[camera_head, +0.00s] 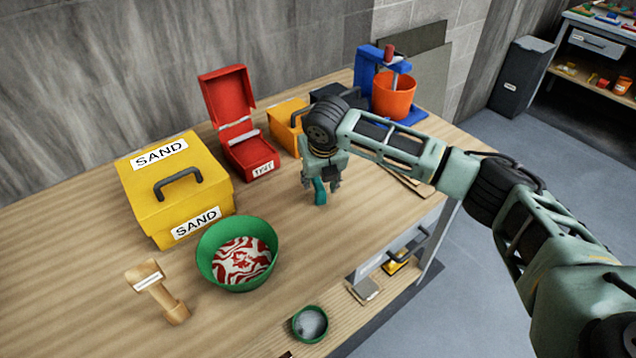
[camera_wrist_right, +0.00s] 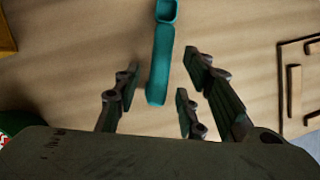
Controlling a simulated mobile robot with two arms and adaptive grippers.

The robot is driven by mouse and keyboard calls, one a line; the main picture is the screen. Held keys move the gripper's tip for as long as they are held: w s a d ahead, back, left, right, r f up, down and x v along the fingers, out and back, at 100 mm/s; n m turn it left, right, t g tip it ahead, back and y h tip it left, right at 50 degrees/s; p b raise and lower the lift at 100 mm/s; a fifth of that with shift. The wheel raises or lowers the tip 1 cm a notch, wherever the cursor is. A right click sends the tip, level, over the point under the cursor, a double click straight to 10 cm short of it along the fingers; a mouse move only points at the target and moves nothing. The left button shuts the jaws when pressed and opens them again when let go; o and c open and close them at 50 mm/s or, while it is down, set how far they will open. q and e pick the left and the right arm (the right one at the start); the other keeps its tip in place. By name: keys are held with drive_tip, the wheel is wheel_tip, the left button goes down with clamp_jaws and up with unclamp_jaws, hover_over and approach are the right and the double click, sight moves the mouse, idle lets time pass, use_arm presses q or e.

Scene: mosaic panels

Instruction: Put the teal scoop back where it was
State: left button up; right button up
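The teal scoop (camera_head: 319,191) is at the middle of the wooden table, partly hidden by my right gripper (camera_head: 321,182). In the right wrist view the scoop (camera_wrist_right: 162,62) has its handle end between the spread fingers of the right gripper (camera_wrist_right: 158,100). Gaps show on both sides of the handle, so the fingers do not grip it. The scoop's cup end is at the top edge of that view, partly cut off. My left gripper is not in view.
A yellow SAND box (camera_head: 140,206), an open red box (camera_head: 250,155) and a yellow-orange box (camera_head: 285,124) stand left and behind. A green bowl (camera_head: 207,262), a wooden tool (camera_head: 160,290) and a small green cup (camera_head: 298,330) are nearer. An orange bucket (camera_head: 393,97) stands at back right.

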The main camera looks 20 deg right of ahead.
drive_tip(key=b+v, duration=0.1)
drive_tip(key=v, duration=0.8)
drive_tip(key=shift+r, duration=0.25)
